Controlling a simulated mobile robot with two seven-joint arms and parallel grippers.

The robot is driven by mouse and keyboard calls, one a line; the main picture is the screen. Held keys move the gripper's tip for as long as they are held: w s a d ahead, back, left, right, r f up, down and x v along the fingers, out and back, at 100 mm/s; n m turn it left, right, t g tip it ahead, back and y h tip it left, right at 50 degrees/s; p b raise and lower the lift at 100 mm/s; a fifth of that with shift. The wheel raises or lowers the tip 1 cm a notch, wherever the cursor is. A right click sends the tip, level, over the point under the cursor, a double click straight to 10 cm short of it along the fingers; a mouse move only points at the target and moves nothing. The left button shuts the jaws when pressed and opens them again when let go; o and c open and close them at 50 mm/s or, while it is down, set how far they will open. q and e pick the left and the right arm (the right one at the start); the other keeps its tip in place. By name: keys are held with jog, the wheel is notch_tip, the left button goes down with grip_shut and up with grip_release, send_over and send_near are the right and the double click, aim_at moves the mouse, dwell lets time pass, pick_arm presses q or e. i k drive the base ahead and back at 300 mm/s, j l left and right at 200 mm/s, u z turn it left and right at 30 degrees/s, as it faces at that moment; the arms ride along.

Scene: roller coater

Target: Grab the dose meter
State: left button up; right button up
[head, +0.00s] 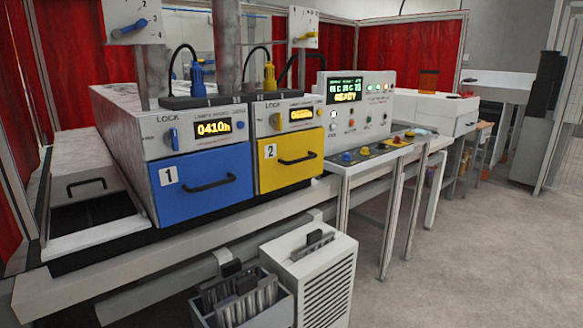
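I cannot pick out a dose meter with certainty. Small dark and red items (467,95) lie on top of the white machine (436,113) at the back right, too small to identify. Neither of my grippers is in view.
A blue drawer (205,187) marked 1 and a yellow drawer (290,160) marked 2 sit in the large machine. A control panel (360,105) stands right of them. A white cabinet (312,275) and a grey bin (245,300) stand in front. Floor (470,260) at right is clear.

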aim_at(408, 135)
jog(key=u, duration=1.25)
jog(key=z, duration=0.5)
jog(key=l+z, duration=0.15)
jog(key=z, duration=0.8)
jog(key=j+z, duration=0.15)
jog(key=z, duration=0.4)
jog(key=i+l+z, duration=0.2)
jog(key=i, duration=0.4)
jog(key=i+l+z, duration=0.25)
jog(key=i, duration=0.35)
jog(key=j, duration=0.1)
